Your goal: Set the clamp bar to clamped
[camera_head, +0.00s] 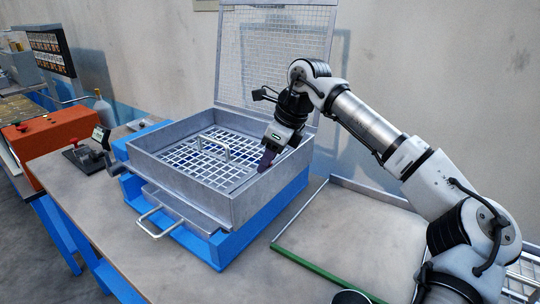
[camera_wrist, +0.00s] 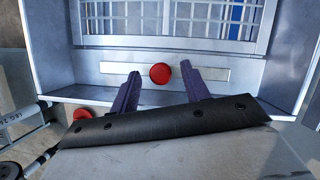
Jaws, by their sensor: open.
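A grey metal sieve box (camera_head: 225,205) with a grid floor (camera_head: 205,165) sits in a blue frame. My gripper (camera_head: 265,160), with dark purple fingers, hangs over the box's right part. In the wrist view my gripper (camera_wrist: 157,86) is open, its fingers on either side of a round red knob (camera_wrist: 160,74). The knob sits against a pale flat strip (camera_wrist: 110,69) inside the box, which may be the clamp bar. Contact between fingers and knob cannot be told. The head view does not show this knob; my gripper may hide it.
A mesh lid (camera_head: 290,45) stands upright behind the box. A handle (camera_head: 213,148) rises from the grid and another (camera_head: 155,218) sticks out in front. A black fixture (camera_head: 85,156) stands at left. A shallow tray (camera_head: 340,240) lies at right.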

